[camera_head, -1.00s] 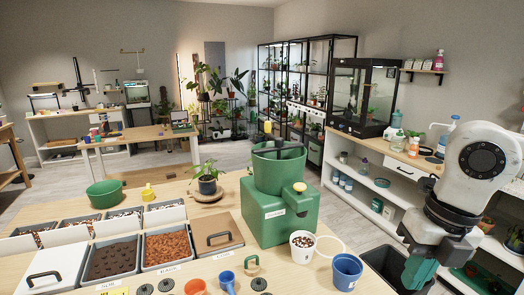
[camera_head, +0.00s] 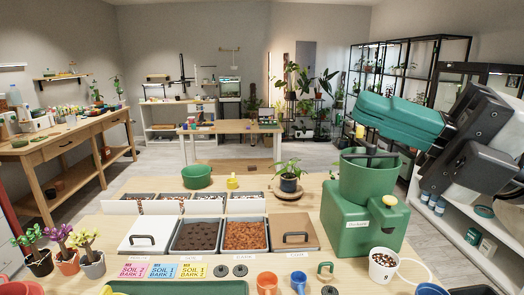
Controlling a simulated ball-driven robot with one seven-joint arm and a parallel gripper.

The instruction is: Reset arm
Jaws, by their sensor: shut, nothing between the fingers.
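My gripper (camera_head: 362,106) is raised at the right of the head view, with its teal fingers pointing left. The fingers are together and hold nothing. In the picture they lie just above the green mixing machine (camera_head: 362,222) and overlap the area above its round hopper (camera_head: 368,180). I cannot tell how far the fingers are from the hopper in depth. The dark gripper body and arm links at the far right hide part of the shelving behind.
The work table bears a green bowl (camera_head: 196,177), a potted plant (camera_head: 289,184), soil bins (camera_head: 196,236) and a white pot of pebbles (camera_head: 383,264). Black shelving (camera_head: 408,60) and a white cabinet (camera_head: 470,215) stand at right. Open floor lies beyond the table.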

